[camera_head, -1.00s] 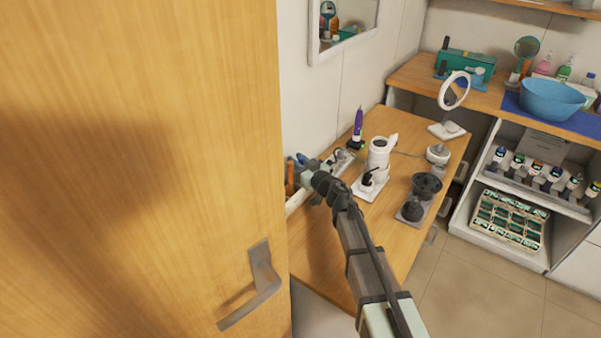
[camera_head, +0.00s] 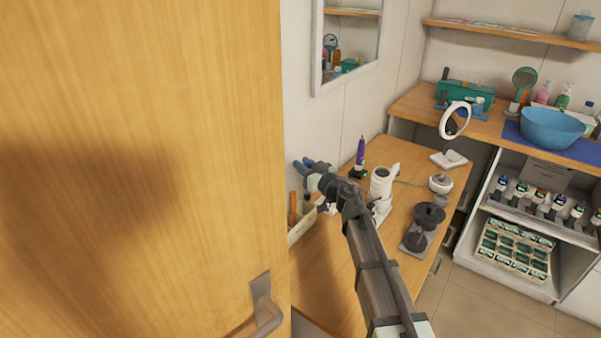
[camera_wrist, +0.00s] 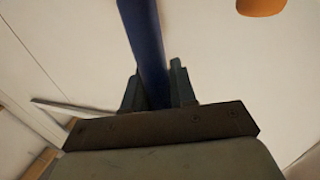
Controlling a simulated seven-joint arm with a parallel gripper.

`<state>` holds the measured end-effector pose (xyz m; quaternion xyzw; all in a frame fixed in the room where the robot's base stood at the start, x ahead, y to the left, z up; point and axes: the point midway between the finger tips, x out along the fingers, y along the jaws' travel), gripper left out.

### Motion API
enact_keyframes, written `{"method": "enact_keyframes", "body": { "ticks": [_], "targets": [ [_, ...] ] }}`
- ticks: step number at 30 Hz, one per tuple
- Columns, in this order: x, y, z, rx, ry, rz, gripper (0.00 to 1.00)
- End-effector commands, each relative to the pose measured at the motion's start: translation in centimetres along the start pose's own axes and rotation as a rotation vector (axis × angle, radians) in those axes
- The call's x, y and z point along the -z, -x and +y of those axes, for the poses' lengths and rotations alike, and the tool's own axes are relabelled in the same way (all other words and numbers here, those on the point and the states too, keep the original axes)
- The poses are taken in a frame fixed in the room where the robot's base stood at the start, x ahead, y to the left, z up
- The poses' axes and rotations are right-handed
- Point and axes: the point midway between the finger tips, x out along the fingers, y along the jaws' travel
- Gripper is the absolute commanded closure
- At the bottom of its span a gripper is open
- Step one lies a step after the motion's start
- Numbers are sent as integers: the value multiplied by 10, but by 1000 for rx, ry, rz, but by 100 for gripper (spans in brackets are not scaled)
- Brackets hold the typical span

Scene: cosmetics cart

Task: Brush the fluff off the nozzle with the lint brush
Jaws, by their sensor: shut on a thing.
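My gripper (camera_head: 312,175) is above the left part of the wooden table, near the wall. In the wrist view my gripper (camera_wrist: 155,90) has its fingers closed around a long dark blue handle (camera_wrist: 145,40). The handle also shows as a small blue piece in the head view (camera_head: 309,161). I take it for the lint brush; its bristle or pad end cannot be made out. A white appliance (camera_head: 381,182) stands on the table right of my gripper, partly behind my arm. Which part is the nozzle, and any fluff on it, are too small to tell.
A purple bottle-like item (camera_head: 360,155) stands near the wall. A light bin (camera_head: 302,229) with an orange-brown item is below my gripper. A dark stand (camera_head: 428,215) and ring mirror (camera_head: 455,121) are to the right. A wooden door (camera_head: 140,170) blocks the left.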

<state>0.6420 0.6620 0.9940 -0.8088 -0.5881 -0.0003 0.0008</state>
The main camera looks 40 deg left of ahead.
Motion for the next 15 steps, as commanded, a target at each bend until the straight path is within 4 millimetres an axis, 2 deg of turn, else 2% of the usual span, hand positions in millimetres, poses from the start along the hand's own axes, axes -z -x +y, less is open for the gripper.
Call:
{"method": "enact_keyframes", "body": {
  "ticks": [5, 15],
  "targets": [
    [9, 33, 35, -5, 1, 5, 100],
    [24, 119, 109, -4, 1, 10, 100]
  ]
}}
